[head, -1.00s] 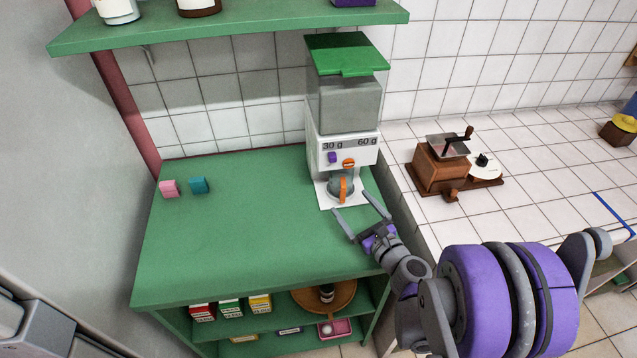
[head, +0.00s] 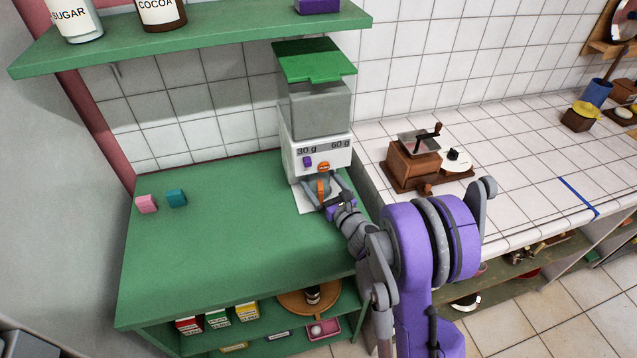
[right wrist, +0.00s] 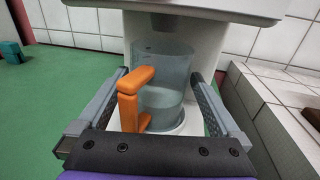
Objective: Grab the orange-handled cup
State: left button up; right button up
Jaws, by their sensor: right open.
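The orange-handled cup (right wrist: 165,85) is clear and stands upright on the white base of the dispenser (head: 318,153), under its spout. Its orange handle (right wrist: 130,100) faces me in the right wrist view, and the handle also shows in the head view (head: 323,187). My right gripper (head: 325,190) is open, with one finger on each side of the cup and handle. In the right wrist view its fingers (right wrist: 162,90) stand apart from the handle, and whether they touch the cup I cannot tell. My left gripper is not in view.
The dispenser stands at the right end of the green shelf top (head: 220,240). A pink block (head: 146,204) and a teal block (head: 176,198) lie at the left. A coffee grinder (head: 415,160) stands on the tiled counter at right. The shelf's middle is clear.

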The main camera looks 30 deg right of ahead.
jog(key=shift+w, duration=0.6)
jog(key=shift+s, duration=0.1)
jog(key=shift+c, duration=0.7)
jog(key=c, duration=1.2)
jog(key=shift+o, duration=0.2)
jog(key=shift+r, duration=0.1)
